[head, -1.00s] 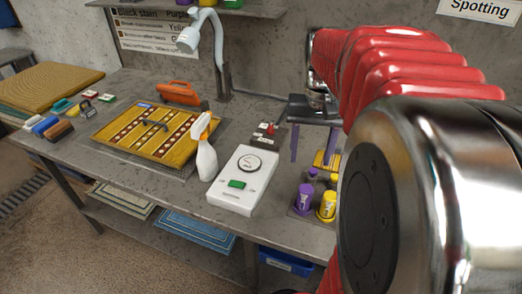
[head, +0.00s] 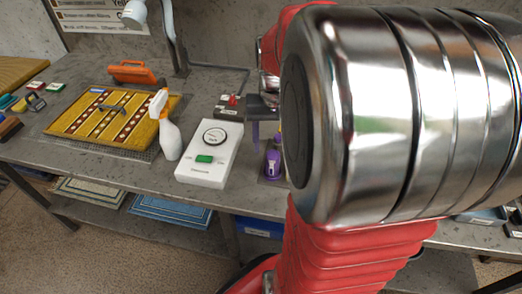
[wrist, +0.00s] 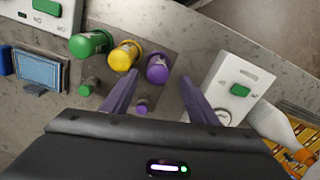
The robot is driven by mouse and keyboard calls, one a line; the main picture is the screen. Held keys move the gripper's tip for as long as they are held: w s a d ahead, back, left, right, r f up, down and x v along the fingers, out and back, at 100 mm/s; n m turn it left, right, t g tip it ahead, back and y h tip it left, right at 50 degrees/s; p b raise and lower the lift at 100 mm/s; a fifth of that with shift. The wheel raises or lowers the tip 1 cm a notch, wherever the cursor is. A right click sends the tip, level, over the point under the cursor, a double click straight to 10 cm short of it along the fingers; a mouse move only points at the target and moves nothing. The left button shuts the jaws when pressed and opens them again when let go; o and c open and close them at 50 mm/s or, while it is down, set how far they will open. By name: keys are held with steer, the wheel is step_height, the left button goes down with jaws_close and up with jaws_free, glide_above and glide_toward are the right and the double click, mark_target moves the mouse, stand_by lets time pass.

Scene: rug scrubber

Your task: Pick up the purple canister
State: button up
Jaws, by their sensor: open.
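In the wrist view the purple canister (wrist: 158,68) is seen from above, on a dark mat beside a yellow canister (wrist: 124,55). My gripper (wrist: 158,80) is open, its two purple fingers spread left and right of the canister's line. It appears to be above the canister, not holding it. In the head view one finger shows and my arm hides the rest.
A green canister (wrist: 91,44) stands beyond the yellow one. A small purple piece (wrist: 142,106) and a small green one (wrist: 88,87) sit close by.

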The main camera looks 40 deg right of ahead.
mark_target(273, 153)
steer(key=shift+f, duration=0.1)
steer(key=shift+d+f, duration=0.2)
steer(key=shift+f, duration=2.3)
steer(key=shift+c, duration=0.5)
steer(key=c, duration=1.1)
